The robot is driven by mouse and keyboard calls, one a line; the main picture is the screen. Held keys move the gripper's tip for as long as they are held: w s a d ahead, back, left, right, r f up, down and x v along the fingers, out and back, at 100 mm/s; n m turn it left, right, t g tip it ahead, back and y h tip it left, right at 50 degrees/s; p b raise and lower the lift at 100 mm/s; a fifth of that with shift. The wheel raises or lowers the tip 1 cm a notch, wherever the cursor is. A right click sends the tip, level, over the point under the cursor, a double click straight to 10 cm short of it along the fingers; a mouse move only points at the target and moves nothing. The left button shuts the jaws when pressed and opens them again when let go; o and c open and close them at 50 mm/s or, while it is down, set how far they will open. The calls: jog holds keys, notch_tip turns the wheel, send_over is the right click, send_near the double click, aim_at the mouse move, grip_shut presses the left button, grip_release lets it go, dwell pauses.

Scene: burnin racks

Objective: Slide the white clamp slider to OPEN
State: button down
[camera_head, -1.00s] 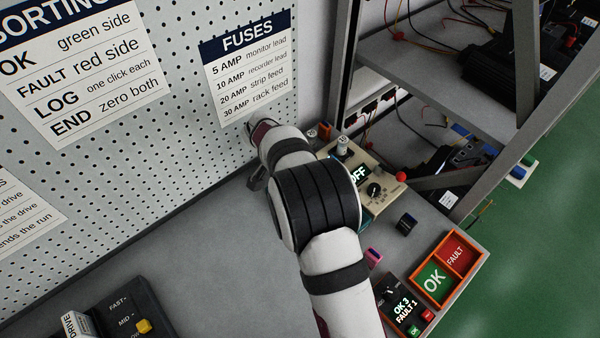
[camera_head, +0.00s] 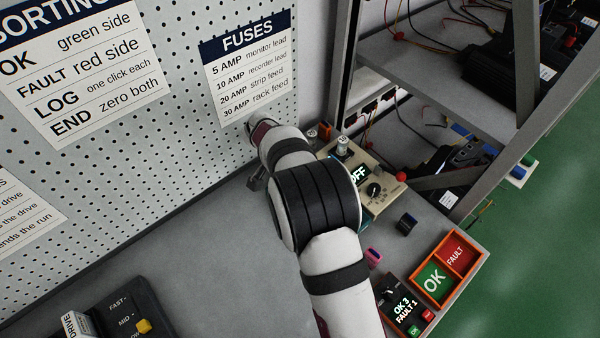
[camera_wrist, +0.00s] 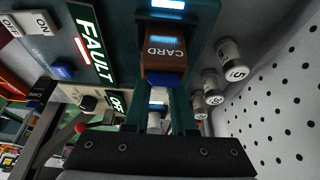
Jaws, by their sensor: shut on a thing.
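In the wrist view my gripper (camera_wrist: 158,100) has its two dark teal fingers closed around a small white piece (camera_wrist: 154,122), which looks like the white clamp slider. Only a bit of it shows between the fingers. Just beyond the fingertips is a brown card block (camera_wrist: 163,52) marked CARD, with a blue lower edge, seated on a dark teal panel (camera_wrist: 122,20) with lit displays. The panel carries a FAULT display (camera_wrist: 92,47). In the head view my arm hides the gripper and the slider. Whether the slider's own label reads OPEN cannot be seen.
Beside the panel, several white numbered cylinders (camera_wrist: 232,65) stand near the pegboard (camera_wrist: 285,110). A beige box (camera_head: 384,190) with an OFF display and a black knob sits right of my arm. Orange-rimmed OK and FAULT trays (camera_head: 487,262) are at the bench's right end.

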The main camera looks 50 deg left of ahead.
jog(key=shift+w, duration=2)
jog(key=c, duration=0.7)
grip_release()
jog(key=v, duration=1.5)
jog(key=shift+s+r, duration=0.25)
jog(key=shift+r, duration=0.1)
